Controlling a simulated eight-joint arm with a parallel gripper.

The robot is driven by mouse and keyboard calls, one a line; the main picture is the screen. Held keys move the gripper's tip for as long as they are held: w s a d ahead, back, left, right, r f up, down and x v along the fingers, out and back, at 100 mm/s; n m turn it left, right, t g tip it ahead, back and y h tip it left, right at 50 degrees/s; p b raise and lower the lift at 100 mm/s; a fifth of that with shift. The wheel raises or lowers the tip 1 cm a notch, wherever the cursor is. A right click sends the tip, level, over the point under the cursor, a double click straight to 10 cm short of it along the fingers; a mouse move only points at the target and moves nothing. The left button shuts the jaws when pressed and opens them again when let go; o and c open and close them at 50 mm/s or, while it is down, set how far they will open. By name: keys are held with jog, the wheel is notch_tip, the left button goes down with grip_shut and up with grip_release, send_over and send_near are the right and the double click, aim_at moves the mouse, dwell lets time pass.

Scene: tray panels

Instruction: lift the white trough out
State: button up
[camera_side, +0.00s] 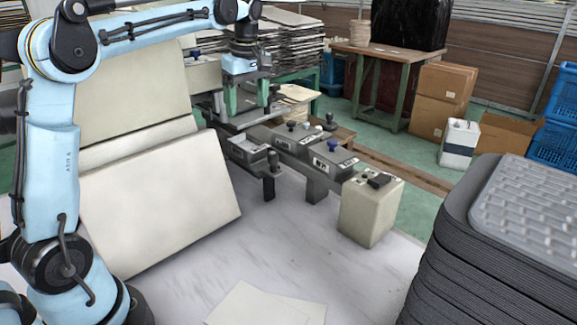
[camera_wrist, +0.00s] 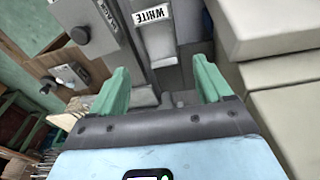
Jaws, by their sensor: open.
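The trough labelled WHITE (camera_wrist: 158,44) is a grey unit at the top middle of the wrist view, its label reading upside down. It lies between and beyond the fingertips, not touching them as far as I can tell. My gripper (camera_wrist: 162,82) is open, with two green fingers apart and nothing visible between them. In the side view my gripper (camera_side: 246,101) points down over the far end of the grey machine. Which trough there is the white one, I cannot make out.
A darker unit labelled BLACK (camera_wrist: 99,25) with a knob sits beside the white one. In the side view, several knobbed units, a beige control box (camera_side: 368,212) and large cream panels (camera_side: 160,205) crowd the table. A dark tray stack (camera_side: 495,245) stands right.

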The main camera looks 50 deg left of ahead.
send_near(249, 144)
jog(key=shift+n, duration=0.3)
jog(key=s+d+f, duration=0.2)
jog(key=s, duration=0.1)
jog(key=shift+d, duration=0.35)
notch_tip(249, 144, down, 4)
jog(key=shift+w+d+r, duration=0.1)
jog(key=shift+w, duration=0.1)
jog(key=shift+f, duration=0.75)
jog(key=c, duration=0.9)
